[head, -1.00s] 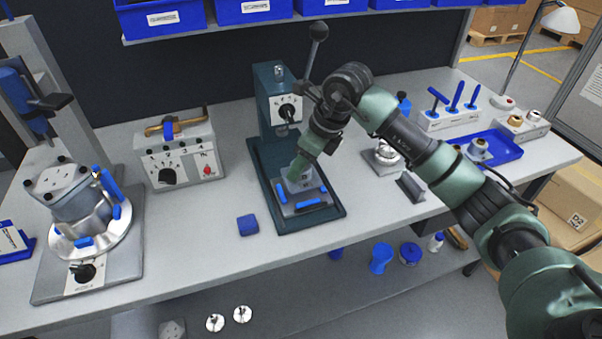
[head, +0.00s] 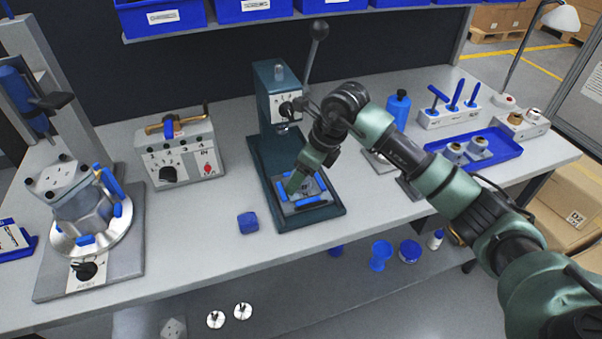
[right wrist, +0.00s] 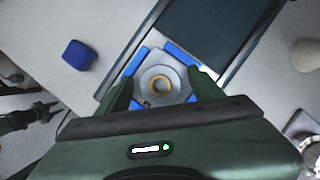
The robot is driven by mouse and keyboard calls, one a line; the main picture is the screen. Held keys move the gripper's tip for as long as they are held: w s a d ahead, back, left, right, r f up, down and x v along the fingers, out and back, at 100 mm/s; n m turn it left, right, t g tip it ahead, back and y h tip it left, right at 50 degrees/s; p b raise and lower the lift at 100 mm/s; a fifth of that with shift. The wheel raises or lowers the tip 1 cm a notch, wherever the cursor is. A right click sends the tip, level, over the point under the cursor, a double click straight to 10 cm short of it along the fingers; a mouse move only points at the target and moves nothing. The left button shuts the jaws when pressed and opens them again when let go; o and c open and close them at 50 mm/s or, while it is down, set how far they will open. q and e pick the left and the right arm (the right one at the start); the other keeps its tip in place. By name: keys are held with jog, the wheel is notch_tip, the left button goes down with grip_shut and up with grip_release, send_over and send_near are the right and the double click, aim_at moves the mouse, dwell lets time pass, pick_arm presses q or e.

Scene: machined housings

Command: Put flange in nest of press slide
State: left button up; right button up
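The flange (right wrist: 160,84) is a grey part with a brass-coloured ring around its bore. In the right wrist view it sits among the blue guide strips of the nest on the press slide (head: 305,211). My right gripper (right wrist: 163,78) is over the nest, one green finger on each side of the flange. Bits of blue strip show between the fingers and the flange, so the fingers look open and apart from it. In the head view my right gripper (head: 301,183) partly hides the flange and nest.
The green press (head: 275,100) with its lever stands behind the slide. A blue block (head: 248,222) lies left of it. A grey control box (head: 180,153), a round fixture (head: 90,225) and a blue tray (head: 510,150) are on the bench.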

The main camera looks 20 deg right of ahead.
jog(key=b+v, duration=0.1)
jog(key=v, duration=1.1)
jog(key=shift+b, duration=0.3)
jog(key=shift+r, duration=0.1)
dwell(0.5)
